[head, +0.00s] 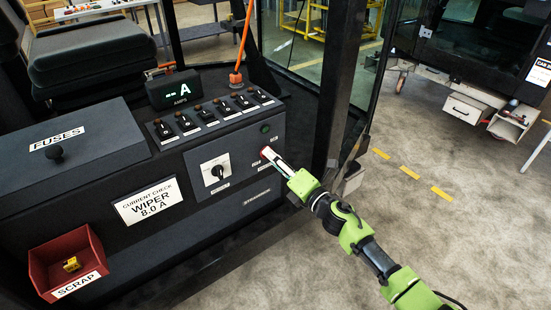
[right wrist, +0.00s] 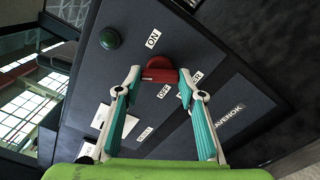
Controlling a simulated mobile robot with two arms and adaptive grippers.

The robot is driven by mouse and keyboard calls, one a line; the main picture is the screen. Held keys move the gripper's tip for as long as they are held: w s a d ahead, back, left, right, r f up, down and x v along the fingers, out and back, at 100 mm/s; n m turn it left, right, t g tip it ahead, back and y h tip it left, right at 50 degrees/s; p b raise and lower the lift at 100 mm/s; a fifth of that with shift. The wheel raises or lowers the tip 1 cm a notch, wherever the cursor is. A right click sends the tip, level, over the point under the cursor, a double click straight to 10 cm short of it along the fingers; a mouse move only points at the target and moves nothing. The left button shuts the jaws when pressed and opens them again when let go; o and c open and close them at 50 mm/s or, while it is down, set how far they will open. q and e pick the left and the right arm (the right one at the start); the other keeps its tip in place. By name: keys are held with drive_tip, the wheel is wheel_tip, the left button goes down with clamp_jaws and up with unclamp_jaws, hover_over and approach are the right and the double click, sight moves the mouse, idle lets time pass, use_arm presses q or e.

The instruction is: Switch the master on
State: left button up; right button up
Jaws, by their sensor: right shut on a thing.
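The master switch is a red knob (right wrist: 160,66) on the dark front panel (right wrist: 215,80). An ON label (right wrist: 153,39) and an OFF label (right wrist: 163,91) sit beside it, and the MASTER label is partly hidden by a finger. My right gripper (right wrist: 160,76) is shut on the red knob, one fingertip on each side. In the head view, my right gripper (head: 270,155) reaches the panel from the right and covers most of the knob. Which label the knob points to is hard to tell. My left gripper is not in view.
A green round button or lamp (head: 265,129) is close above the knob. A black rotary selector (head: 217,171) on a white plate is to its left. Several toggles (head: 205,114) line the top. A red scrap bin (head: 67,262) and a dark cab post (head: 343,80) flank the panel.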

drive_tip(key=m+p, duration=0.1)
drive_tip(key=m, duration=0.4)
drive_tip(key=shift+m, duration=0.3)
drive_tip(key=shift+f, duration=0.1)
idle(0.3)
drive_tip(key=o, duration=1.1)
drive_tip(key=v, duration=1.2)
